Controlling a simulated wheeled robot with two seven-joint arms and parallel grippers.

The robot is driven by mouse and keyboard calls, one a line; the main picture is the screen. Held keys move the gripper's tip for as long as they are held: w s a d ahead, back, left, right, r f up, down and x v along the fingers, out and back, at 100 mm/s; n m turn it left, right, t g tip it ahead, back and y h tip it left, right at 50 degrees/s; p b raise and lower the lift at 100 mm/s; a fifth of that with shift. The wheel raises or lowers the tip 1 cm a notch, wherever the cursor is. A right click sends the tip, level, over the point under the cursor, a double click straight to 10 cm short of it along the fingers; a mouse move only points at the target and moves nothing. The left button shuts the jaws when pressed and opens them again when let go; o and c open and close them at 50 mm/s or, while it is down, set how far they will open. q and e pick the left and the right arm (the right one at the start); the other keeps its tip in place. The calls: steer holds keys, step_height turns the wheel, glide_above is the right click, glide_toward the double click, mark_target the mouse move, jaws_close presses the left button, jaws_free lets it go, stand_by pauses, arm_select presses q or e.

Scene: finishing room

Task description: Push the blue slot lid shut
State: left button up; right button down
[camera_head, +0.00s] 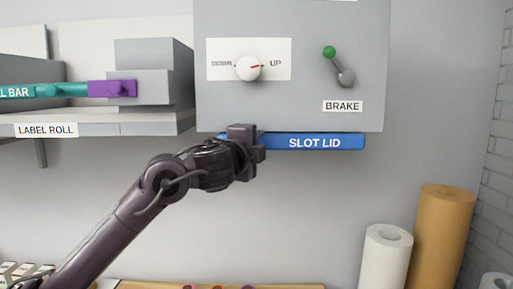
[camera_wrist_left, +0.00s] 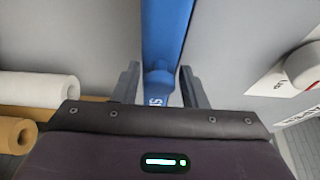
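The blue slot lid (camera_head: 345,142), labelled "SLOT LID", is a long bar along the lower edge of a grey cabinet. My left gripper (camera_head: 258,148) is at the lid's left part and hides some of it. In the left wrist view, the lid (camera_wrist_left: 167,28) runs between the two fingers of my left gripper (camera_wrist_left: 160,76), with a rounded blue piece on it between them. The fingers stand apart with narrow gaps beside the blue, so the gripper looks open. Whether either finger touches the lid is unclear. My right gripper is not in view.
The grey cabinet (camera_head: 300,108) above carries a white dial (camera_head: 249,68) and a green-tipped brake lever (camera_head: 338,65). A label roll shelf (camera_head: 100,122) with a purple block (camera_head: 112,89) is at left. White (camera_head: 384,258) and tan (camera_head: 440,240) rolls stand lower right. The wall below the lid is clear.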

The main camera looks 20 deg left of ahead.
arm_select(q)
steer(key=shift+o, duration=0.6)
steer(key=shift+w, duration=0.25)
steer(key=shift+s+a+f+b, duration=0.1)
steer(key=shift+s+b, duration=0.2)
steer(key=shift+s, duration=0.1)
steer(key=s+b, duration=0.2)
steer(key=s, duration=0.5)
steer(key=shift+a, duration=0.45)
